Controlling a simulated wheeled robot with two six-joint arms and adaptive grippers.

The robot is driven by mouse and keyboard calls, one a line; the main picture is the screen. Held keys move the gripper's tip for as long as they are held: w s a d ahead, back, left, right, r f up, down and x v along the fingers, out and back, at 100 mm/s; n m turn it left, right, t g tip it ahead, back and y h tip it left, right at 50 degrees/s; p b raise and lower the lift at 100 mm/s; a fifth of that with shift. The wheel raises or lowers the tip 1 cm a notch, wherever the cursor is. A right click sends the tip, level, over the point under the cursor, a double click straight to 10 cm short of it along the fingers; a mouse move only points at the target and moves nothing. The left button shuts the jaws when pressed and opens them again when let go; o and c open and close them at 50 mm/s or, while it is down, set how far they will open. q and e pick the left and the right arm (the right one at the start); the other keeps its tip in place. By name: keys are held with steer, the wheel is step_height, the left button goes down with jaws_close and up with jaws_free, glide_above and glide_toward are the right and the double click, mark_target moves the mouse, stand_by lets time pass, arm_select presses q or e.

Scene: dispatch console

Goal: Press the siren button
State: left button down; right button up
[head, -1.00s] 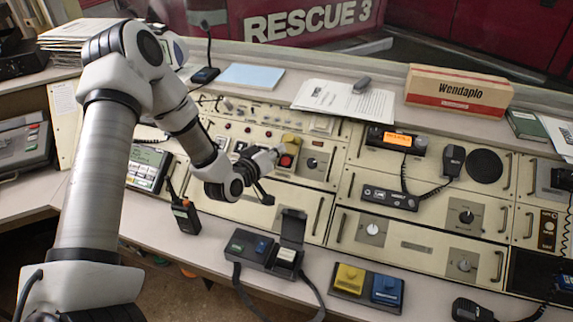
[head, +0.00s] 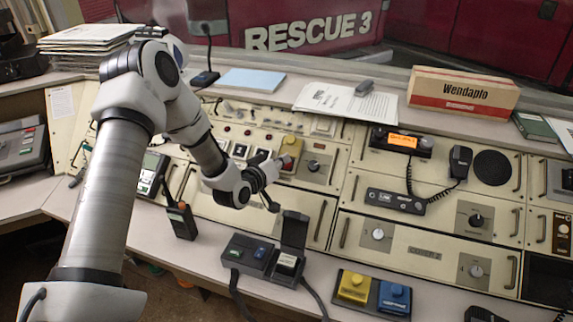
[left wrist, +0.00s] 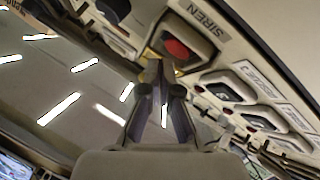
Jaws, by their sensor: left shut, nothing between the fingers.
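The siren button (left wrist: 180,49) is a red cap in a dark square recess beside the printed SIREN label (left wrist: 202,18) in the left wrist view. My left gripper (head: 279,162) is shut and empty, close in front of the button. In the left wrist view the closed fingertips (left wrist: 158,65) lie just below the red cap; I cannot tell whether they touch it. My right gripper is not in view.
A handheld radio (head: 181,220) stands below my forearm. A switch box with a raised lid (head: 294,229) and a yellow button box (head: 353,286) are on the front ledge.

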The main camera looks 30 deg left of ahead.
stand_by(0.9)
arm_select(q)
steer(key=shift+w+f+b, duration=0.2)
steer(key=shift+f+b, duration=0.1)
steer(key=shift+b, duration=0.1)
steer(key=shift+w+a+f+b, duration=0.1)
steer(key=shift+w+f+b, duration=0.15)
steer(key=shift+f+b, duration=0.3)
stand_by(0.6)
steer(key=shift+r, duration=0.1)
stand_by(0.5)
steer(key=shift+s+r+p, duration=0.45)
steer(key=shift+r+p, duration=0.25)
steer(key=shift+r, duration=0.05)
